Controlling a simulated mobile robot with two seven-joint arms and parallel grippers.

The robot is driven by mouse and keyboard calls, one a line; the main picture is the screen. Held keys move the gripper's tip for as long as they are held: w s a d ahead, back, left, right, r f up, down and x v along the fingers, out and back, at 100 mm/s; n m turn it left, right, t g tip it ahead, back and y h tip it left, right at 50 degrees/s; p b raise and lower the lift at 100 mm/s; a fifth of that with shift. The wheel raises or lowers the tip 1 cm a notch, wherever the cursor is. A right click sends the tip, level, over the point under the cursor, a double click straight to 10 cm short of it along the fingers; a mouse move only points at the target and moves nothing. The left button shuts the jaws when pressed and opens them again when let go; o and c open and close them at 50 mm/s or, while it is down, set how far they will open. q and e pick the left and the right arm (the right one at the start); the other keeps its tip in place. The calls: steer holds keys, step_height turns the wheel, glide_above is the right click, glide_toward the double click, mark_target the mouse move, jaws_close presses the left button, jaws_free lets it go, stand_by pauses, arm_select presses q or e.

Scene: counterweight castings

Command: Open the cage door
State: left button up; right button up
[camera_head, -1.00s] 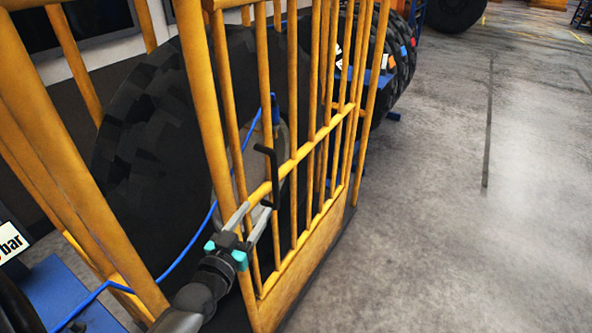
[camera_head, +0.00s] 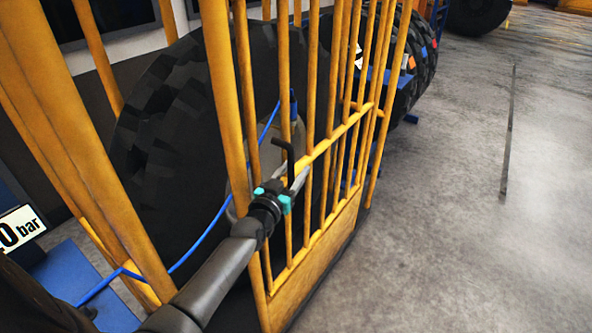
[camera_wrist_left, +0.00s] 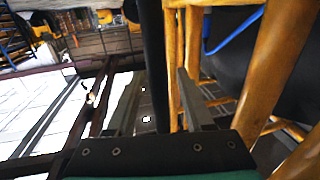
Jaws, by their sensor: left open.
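The cage door (camera_head: 318,258) is a yellow barred gate with a solid lower panel. A black bent handle (camera_head: 290,152) stands at its middle rail, near the left side of the door. My left gripper (camera_head: 297,182) is at the handle's lower part, fingers reaching towards the door. In the left wrist view the two fingers (camera_wrist_left: 157,98) are apart, with the dark handle bar (camera_wrist_left: 152,50) and a yellow bar seen between them. I cannot tell whether a finger touches the handle. My right gripper is not in view.
A big black tyre (camera_head: 165,130) stands inside the cage, with a blue hose (camera_head: 203,240) by it. Yellow cage posts (camera_head: 75,165) rise at the left. More tyres (camera_head: 425,65) stand behind. Open concrete floor (camera_head: 470,240) lies to the right.

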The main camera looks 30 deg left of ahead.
arm_select(q)
steer(key=shift+w+a, duration=0.1)
steer(key=shift+w, duration=0.75)
steer(key=shift+c, duration=0.4)
jaws_close()
stand_by(0.5)
